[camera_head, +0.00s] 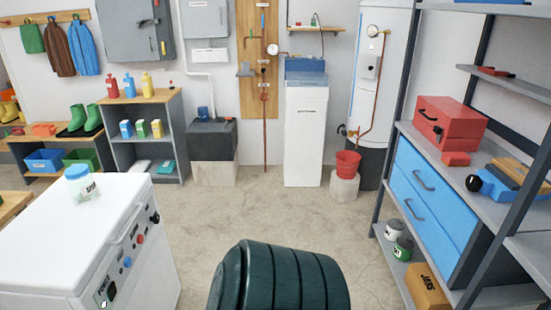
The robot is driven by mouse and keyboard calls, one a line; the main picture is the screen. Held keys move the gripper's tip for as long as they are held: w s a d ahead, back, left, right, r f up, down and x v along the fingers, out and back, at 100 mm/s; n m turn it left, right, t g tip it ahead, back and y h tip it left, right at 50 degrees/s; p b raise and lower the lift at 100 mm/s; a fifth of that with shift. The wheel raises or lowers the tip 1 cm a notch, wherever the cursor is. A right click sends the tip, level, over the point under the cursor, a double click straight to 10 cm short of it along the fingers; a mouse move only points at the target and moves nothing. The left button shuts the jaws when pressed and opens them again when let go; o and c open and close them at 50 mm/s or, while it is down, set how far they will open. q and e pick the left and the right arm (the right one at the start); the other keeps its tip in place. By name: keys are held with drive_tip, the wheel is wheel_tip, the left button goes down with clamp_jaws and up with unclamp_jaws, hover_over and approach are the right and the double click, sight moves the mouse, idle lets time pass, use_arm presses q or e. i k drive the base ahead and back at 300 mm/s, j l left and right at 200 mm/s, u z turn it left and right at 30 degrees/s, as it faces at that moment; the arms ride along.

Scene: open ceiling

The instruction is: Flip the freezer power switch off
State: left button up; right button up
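A white chest freezer (55,235) stands at the lower left, its lid shut. Its front panel carries a label that seems to read "POWER", with a small black and white power switch (104,303) below it near the bottom edge of the picture. The switch is too small to tell its position. Further along the panel are a blue round part (127,262), a red one (141,238) and a black knob (155,217). A jar with a blue lid (81,183) stands on the freezer lid. Neither of my grippers shows in the head view.
A dark green ribbed rounded object (280,278) fills the bottom middle, right of the freezer. Concrete floor (240,215) is clear behind it. A grey shelf unit with blue drawers (432,195) stands at the right. A low grey shelf (147,135) stands behind the freezer.

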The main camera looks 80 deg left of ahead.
sight(112, 291)
drive_tip(key=u, duration=4.05)
